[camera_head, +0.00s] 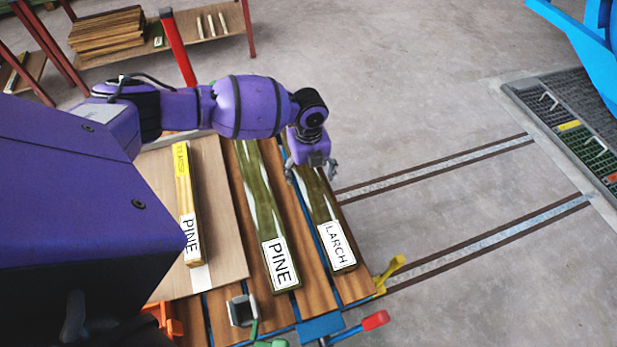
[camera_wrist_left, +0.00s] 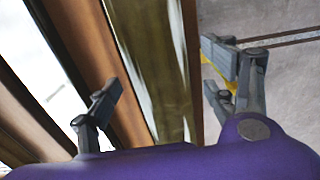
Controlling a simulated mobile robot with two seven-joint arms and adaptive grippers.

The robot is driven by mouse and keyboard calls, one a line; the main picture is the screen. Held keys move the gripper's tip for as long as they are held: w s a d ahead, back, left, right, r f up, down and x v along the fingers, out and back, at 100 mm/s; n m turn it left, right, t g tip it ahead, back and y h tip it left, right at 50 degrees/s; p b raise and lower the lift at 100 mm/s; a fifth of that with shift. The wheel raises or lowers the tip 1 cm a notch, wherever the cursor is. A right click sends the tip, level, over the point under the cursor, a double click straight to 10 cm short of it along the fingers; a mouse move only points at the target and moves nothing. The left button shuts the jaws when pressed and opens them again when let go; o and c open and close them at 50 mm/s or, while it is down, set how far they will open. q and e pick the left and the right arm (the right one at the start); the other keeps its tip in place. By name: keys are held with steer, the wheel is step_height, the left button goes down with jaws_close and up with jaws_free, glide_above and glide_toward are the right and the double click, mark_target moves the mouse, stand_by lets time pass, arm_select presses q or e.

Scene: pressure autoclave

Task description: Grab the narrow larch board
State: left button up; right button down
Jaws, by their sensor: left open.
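The narrow larch board (camera_head: 320,207) is greenish-brown with pale streaks and has a white LARCH label at its near end. It lies along the right side of the slatted wooden bed. My left gripper (camera_head: 312,172) is open and empty over the far part of this board, its fingers pointing down. In the left wrist view the board (camera_wrist_left: 158,62) runs between the two spread fingers (camera_wrist_left: 170,78). I cannot tell how far the fingertips are above it. My right gripper is not in view.
A wider greenish board labelled PINE (camera_head: 263,212) lies just left of the larch board. A yellowish PINE board (camera_head: 185,200) lies on a plywood sheet (camera_head: 222,218) further left. A yellow lever (camera_head: 391,272) and a red-ended handle (camera_head: 374,320) stick out at the near right.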

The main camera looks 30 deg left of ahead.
arm_select(q)
steer(key=shift+f, duration=0.35)
steer(key=shift+c, duration=0.6)
steer(key=c, duration=1.7)
steer(key=shift+r, duration=0.1)
steer(key=shift+c, duration=0.2)
steer(key=shift+r, duration=0.1)
